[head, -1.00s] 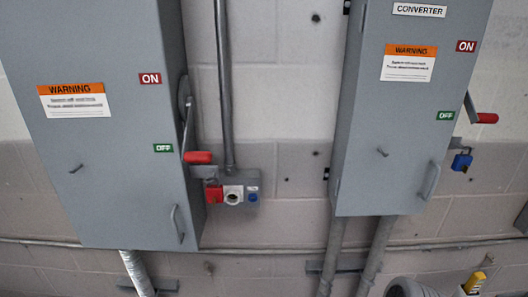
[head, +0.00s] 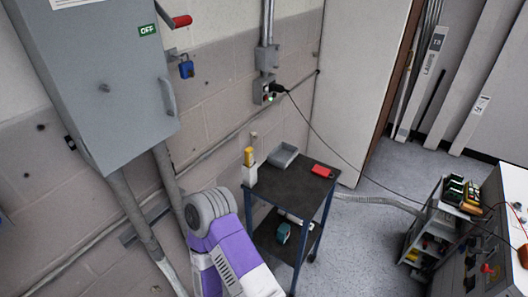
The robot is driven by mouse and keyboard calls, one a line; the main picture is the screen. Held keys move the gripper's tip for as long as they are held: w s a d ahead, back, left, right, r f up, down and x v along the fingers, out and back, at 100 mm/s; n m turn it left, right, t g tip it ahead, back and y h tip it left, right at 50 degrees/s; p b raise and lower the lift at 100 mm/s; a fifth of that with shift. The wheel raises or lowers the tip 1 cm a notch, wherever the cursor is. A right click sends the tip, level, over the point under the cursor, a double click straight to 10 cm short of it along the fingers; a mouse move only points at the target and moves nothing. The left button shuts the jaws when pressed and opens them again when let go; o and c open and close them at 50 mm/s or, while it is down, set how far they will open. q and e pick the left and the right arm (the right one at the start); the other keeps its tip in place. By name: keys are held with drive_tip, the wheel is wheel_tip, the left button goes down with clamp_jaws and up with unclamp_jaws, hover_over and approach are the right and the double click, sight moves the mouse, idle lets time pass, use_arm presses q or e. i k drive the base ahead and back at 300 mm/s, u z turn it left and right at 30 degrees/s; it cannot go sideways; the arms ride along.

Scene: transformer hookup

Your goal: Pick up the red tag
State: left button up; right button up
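A small red tag (head: 322,171) lies flat near the right edge of a dark-topped cart (head: 293,197) in the head view. It sits apart from the grey tray and the white-and-yellow object on the same top. Neither of my grippers shows. A purple and grey arm part of mine (head: 222,245) rises at the bottom, left of the cart.
A grey open tray (head: 284,155) and a yellow-topped white object (head: 249,168) stand on the cart. A teal object (head: 283,233) is on its lower shelf. A grey cabinet (head: 95,75) hangs at left. A shelf cart (head: 430,232) stands right, with floor between. A black cable crosses behind.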

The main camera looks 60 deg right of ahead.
sight(323, 173)
drive_tip(key=z, duration=5.1)
drive_tip(key=i, duration=2.1)
drive_tip(key=u, duration=3)
